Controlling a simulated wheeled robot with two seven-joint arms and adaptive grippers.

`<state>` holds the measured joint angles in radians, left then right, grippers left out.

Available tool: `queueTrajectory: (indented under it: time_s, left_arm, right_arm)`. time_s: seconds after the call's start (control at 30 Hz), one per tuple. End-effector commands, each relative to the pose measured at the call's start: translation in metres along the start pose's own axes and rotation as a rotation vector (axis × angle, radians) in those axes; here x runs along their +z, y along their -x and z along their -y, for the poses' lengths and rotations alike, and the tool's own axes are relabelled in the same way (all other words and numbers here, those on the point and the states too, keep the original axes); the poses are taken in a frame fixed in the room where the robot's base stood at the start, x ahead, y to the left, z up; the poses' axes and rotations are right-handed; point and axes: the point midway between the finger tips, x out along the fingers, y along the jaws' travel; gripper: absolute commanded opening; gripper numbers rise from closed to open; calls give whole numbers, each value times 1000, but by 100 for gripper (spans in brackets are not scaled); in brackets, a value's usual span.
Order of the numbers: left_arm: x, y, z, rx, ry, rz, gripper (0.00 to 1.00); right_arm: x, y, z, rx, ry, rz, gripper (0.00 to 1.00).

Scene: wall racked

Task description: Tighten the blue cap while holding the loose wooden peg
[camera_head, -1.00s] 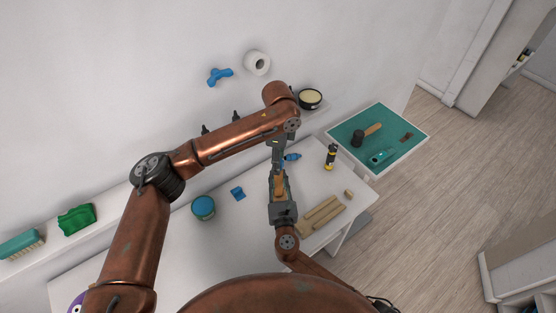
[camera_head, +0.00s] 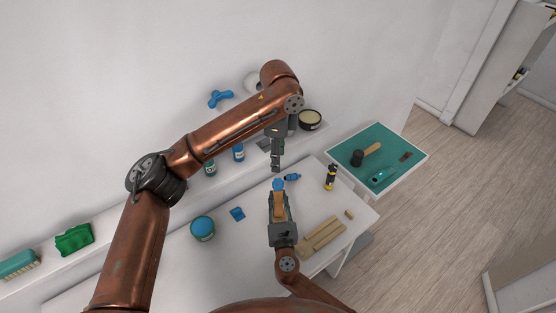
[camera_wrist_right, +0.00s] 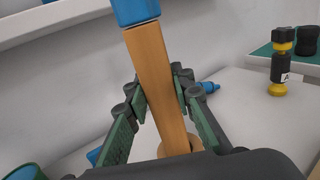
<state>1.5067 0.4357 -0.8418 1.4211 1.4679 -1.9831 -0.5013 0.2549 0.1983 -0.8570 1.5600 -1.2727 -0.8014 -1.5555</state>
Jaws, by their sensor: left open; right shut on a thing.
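The wooden peg (camera_wrist_right: 158,90) stands between the fingers of my right gripper (camera_wrist_right: 160,95), which is shut on it. The peg also shows in the head view (camera_head: 278,205). The blue cap (camera_wrist_right: 136,10) sits on the peg's upper end and shows in the head view (camera_head: 278,184); a thin dark line shows where cap and wood meet. How tight it is I cannot tell. My left gripper (camera_head: 276,166) is open and empty, above the cap and apart from it.
A small blue item (camera_head: 292,178), a black and yellow item (camera_head: 331,177) and wooden blocks (camera_head: 323,234) lie around the right gripper. A green-topped tray (camera_head: 400,165) is at right.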

Motion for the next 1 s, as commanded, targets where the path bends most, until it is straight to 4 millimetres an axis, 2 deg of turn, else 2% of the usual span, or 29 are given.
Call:
queueTrajectory:
  time_s: [0.23, 0.27, 0.53, 0.83, 1.0]
  left_arm:
    - [0, 0, 0, 0, 0, 0, 45]
    - [0, 0, 0, 0, 0, 0, 45]
    - [0, 0, 0, 0, 0, 0, 45]
    - [0, 0, 0, 0, 0, 0, 45]
    - [0, 0, 0, 0, 0, 0, 45]
  right_arm:
    - [0, 0, 0, 0, 0, 0, 0]
    - [0, 0, 0, 0, 0, 0, 23]
    - [0, 0, 0, 0, 0, 0, 42]
    - [0, 1, 0, 0, 0, 0, 42]
    - [-1, 19, 0, 1, -1, -1, 42]
